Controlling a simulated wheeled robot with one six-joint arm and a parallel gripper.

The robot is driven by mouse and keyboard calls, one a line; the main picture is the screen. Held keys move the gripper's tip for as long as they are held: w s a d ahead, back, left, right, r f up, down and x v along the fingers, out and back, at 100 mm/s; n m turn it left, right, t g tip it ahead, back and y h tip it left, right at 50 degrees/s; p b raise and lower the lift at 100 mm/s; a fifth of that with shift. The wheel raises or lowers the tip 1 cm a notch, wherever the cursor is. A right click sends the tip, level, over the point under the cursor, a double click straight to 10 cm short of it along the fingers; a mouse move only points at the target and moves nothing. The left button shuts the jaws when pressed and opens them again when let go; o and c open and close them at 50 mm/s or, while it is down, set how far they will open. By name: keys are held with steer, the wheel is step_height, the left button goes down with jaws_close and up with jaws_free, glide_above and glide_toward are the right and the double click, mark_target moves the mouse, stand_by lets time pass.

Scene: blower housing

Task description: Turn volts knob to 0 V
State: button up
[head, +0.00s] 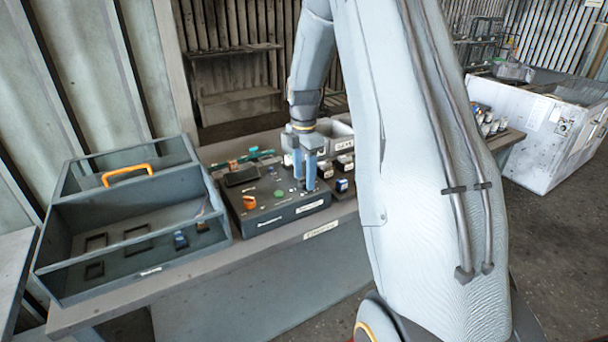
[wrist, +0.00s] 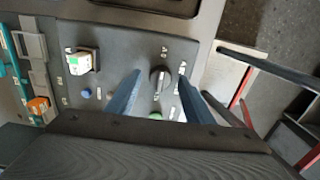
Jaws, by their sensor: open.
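A dark round knob (wrist: 160,78) with small white labels around it, one reading like "0 V", sits on the dark control panel (wrist: 120,50) in the wrist view. It looks like the volts knob; its exact pointer angle is too small to read. My gripper (wrist: 160,74) is open, with one blue finger on each side of the knob and visible gaps between. In the head view my gripper (head: 304,183) points down over the right part of the panel box (head: 290,213), and its fingers hide the knob there.
An orange knob (head: 249,202) and a green button (head: 278,193) are on the same panel. An open grey toolbox (head: 150,270) with an orange handle stands left on the bench. A white-and-green switch (wrist: 82,61) and a blue button (wrist: 86,93) are near the knob.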

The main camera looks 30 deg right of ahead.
mark_target(304, 178)
steer(key=shift+r+b, duration=1.25)
steer(key=shift+r, duration=2.65)
steer(key=shift+a, duration=0.1)
steer(key=s+a+f+m+b, duration=0.1)
steer(key=s+a+f+m, duration=0.3)
steer(key=s+a+m, duration=0.4)
steer(key=s+a+f+m+t+b, duration=0.1)
steer(key=s+a+f+m, duration=0.3)
steer(key=s+a+m, duration=0.5)
steer(key=s+m, duration=0.1)
steer(key=s, duration=0.4)
steer(key=shift+m, duration=0.3)
steer(key=shift+s+f, duration=0.1)
